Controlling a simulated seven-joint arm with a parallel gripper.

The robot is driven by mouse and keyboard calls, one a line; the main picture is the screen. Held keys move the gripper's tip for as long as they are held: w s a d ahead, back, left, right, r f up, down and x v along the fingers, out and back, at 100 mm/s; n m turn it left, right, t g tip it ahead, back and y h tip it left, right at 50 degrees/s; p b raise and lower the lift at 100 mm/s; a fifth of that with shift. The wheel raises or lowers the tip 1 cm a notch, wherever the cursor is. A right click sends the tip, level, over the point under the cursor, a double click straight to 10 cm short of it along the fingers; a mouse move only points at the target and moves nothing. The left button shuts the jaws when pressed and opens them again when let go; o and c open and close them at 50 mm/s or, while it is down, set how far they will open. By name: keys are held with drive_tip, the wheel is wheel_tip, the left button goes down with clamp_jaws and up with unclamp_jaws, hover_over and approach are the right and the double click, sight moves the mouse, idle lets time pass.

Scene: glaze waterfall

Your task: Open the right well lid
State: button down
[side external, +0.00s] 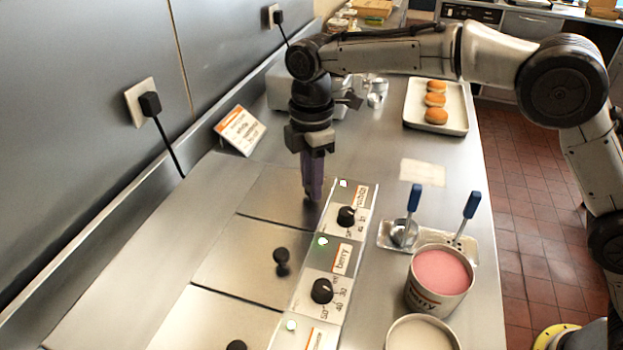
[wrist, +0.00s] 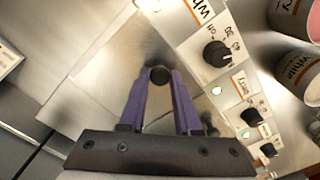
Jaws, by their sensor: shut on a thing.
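The lid under my gripper is the farthest of three flat steel well lids in the side view (side external: 270,192). It also shows in the wrist view (wrist: 125,65). It appears to lie flat on the counter. My gripper (side external: 312,194) points down over its right part, with purple fingers. In the wrist view the fingers (wrist: 160,80) close around the lid's round black knob (wrist: 159,75). In the side view the fingers hide this knob. The middle lid (side external: 235,262) and nearest lid (side external: 195,325) lie flat, each with a black knob.
A control strip with dials (side external: 322,291) and green lights runs along the lids' right side. Right of it stand a pink-filled tub (side external: 440,272), a pale-filled tub (side external: 420,335) and a ladle tray (side external: 385,236). A label card (side external: 240,130) and a tray of buns (side external: 458,125) stand farther back.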

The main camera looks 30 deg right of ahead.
sight(287, 194)
drive_tip(key=shift+w+a+r, duration=0.1)
drive_tip(key=shift+w+a, duration=1.6)
drive_tip(key=shift+w, duration=0.05)
drive_tip(key=c, duration=0.6)
unclamp_jaws()
drive_tip(key=shift+r, duration=3.7)
drive_tip(key=shift+c, duration=0.2)
